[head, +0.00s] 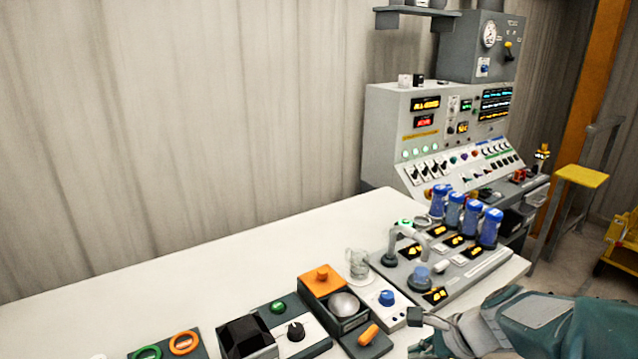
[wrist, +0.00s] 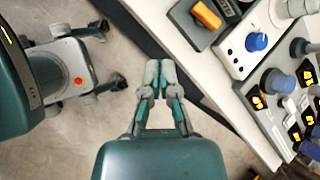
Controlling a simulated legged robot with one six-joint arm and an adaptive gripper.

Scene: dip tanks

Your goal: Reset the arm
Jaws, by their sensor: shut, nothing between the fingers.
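My gripper (wrist: 160,72) is in the middle of the wrist view, its two fingertips together with nothing between them. In the head view my gripper (head: 414,318) is at the lower right, at the bench's front edge, with my teal arm stretching off to the right.
Near the gripper on the bench are an orange handle (head: 369,334), a blue knob (head: 387,297) and a glass beaker (head: 357,262). Several blue canisters (head: 471,218) stand behind. A control console (head: 390,130) is at the back.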

